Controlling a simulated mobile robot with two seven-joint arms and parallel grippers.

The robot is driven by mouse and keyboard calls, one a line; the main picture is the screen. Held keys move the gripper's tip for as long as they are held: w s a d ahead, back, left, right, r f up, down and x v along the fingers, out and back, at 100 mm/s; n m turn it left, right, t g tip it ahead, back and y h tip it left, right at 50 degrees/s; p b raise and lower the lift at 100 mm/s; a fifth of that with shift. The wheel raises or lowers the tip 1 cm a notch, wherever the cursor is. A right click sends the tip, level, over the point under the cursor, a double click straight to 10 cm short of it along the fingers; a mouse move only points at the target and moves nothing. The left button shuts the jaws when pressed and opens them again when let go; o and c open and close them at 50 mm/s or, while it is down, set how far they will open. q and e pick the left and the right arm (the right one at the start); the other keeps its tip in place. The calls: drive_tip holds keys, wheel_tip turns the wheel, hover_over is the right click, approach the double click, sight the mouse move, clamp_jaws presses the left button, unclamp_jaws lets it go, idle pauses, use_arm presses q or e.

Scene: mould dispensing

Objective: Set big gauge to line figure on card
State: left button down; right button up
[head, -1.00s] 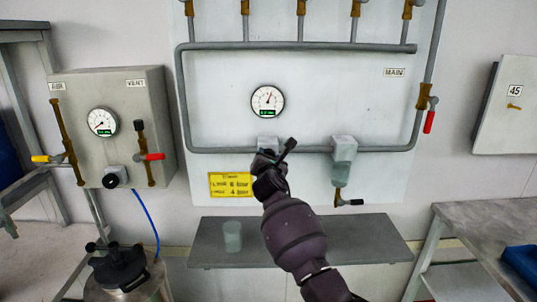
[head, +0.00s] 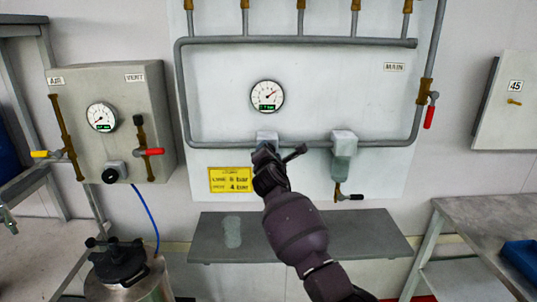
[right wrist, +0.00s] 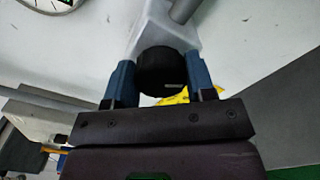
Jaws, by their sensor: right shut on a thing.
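The big round gauge (head: 267,96) is on the white wall panel; its needle points up and to the right, and its small green readout is too blurred to read surely. The yellow card (head: 230,180) below reads LINE 6 bar and POT 4 bar. The pale regulator (head: 267,136) sits on the pipe under the gauge. In the right wrist view its black knob (right wrist: 162,72) is between the blue fingers of my right gripper (right wrist: 161,82), which is shut on it. In the head view my right gripper (head: 264,152) hides the knob. My left gripper is not in view.
A grey box with a small gauge (head: 102,117) and red and yellow valve handles is at left. A filter bowl (head: 344,158) hangs right of the regulator. A grey shelf (head: 330,240) is below, and a lidded pot (head: 120,265) stands at lower left.

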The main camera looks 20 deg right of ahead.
drive_tip(key=shift+f, duration=0.15)
drive_tip(key=o, duration=0.9)
drive_tip(key=shift+o, duration=0.2)
drive_tip(key=shift+s, duration=0.15)
drive_tip(key=v, duration=1)
drive_tip(key=shift+s, duration=0.3)
drive_tip(key=shift+a, duration=0.1)
